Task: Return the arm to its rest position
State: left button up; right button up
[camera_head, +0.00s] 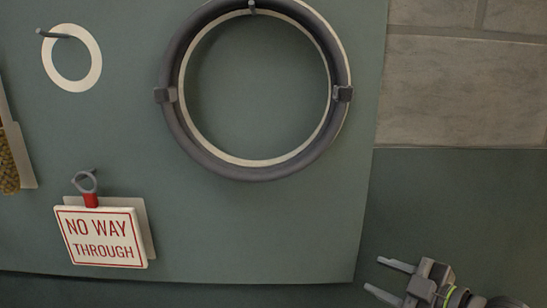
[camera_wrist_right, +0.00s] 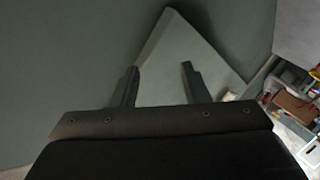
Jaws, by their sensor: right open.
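My right gripper (camera_head: 390,279) is at the lower right of the head view, its two fingers pointing left and spread apart. It is open, with nothing between the fingers. In the right wrist view the gripper (camera_wrist_right: 158,84) also shows two dark fingers apart, with a pale flat surface (camera_wrist_right: 190,50) beyond them. It appears apart from the green-grey board (camera_head: 300,225) in the head view. My left gripper is in neither view.
A large dark ring (camera_head: 173,121) and a small white ring (camera_head: 92,70) hang from pegs on the board. A "NO WAY THROUGH" sign (camera_head: 104,259) hangs at lower left. A brush (camera_head: 8,165) shows at the left edge. Cluttered items (camera_wrist_right: 295,106) lie right in the wrist view.

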jog(key=s+d+f+m+g+h, duration=0.25)
jog(key=s+f+m, duration=0.2)
jog(key=f, duration=0.55)
jog(key=s+d+f+m+g+h, duration=0.1)
jog(key=s+d+f+m+h, duration=0.1)
jog(key=s+f+m+h, duration=0.5)
jog(key=s+d+f+m+g+h, duration=0.1)
jog(key=s+d+f+m+g, duration=0.1)
jog(key=s+f, duration=0.45)
jog(key=s+d+f+m+g+h, duration=0.1)
jog(key=s+d+f+m+g, duration=0.2)
jog(key=s, duration=0.6)
notch_tip(320, 180, down, 25)
jog(key=d+n+g, duration=0.1)
jog(key=d, duration=0.1)
jog(key=s+a+f+g+y, duration=0.1)
jog(key=s+f, duration=1.4)
jog(key=f, duration=0.1)
jog(key=shift+s+a+f, duration=0.25)
jog(key=shift+a+f, duration=0.1)
jog(key=shift+f, duration=0.05)
jog(key=shift+g, duration=0.25)
